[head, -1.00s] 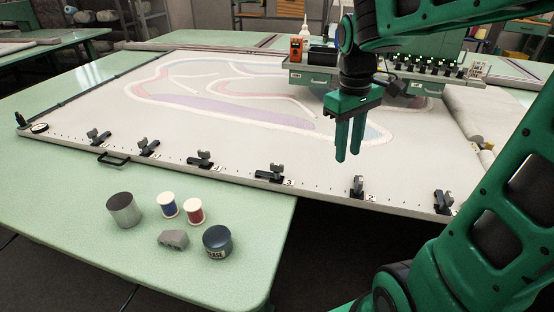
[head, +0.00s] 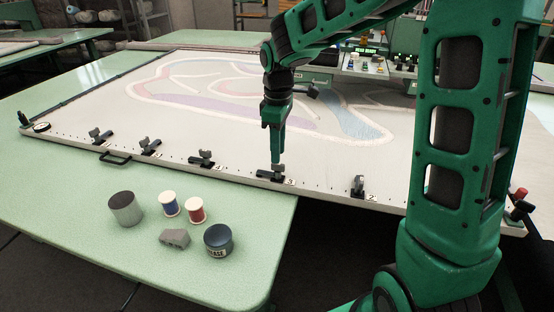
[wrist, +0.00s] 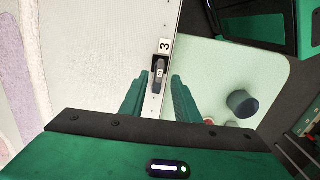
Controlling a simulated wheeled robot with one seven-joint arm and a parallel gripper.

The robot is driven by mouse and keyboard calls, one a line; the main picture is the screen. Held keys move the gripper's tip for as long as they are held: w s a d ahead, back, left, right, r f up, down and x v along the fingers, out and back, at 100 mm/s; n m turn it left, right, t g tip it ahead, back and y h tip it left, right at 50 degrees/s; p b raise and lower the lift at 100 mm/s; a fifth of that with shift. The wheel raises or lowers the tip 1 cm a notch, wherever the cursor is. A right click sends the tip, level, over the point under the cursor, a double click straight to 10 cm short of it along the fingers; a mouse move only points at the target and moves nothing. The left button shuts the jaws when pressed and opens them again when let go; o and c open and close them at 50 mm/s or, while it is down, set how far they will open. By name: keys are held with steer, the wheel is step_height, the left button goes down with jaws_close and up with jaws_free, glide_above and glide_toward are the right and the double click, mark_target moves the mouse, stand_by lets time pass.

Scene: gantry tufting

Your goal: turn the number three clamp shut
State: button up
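The number three clamp (head: 270,175) is a dark clamp with a grey handle on the front rail of the white frame, beside its "3" label (head: 291,182). In the wrist view the clamp (wrist: 159,76) lies lengthwise along the rail, with the label at its far end. My gripper (head: 277,158) points straight down just above it and partly hides its handle in the head view. In the wrist view the two green fingers (wrist: 159,90) are spread, one on each side of the clamp with gaps. I cannot tell how far their tips are above it.
The number two clamp (head: 358,186) stands on the rail to the right, the number four clamp (head: 203,159) to the left. A grease tin (head: 218,240), thread spools (head: 196,211), a grey block (head: 174,238) and a can (head: 125,208) stand on the green table in front.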

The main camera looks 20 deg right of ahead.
steer(key=shift+f, duration=1.95)
steer(key=shift+c, duration=0.2)
jaws_close()
steer(key=shift+d, duration=0.15)
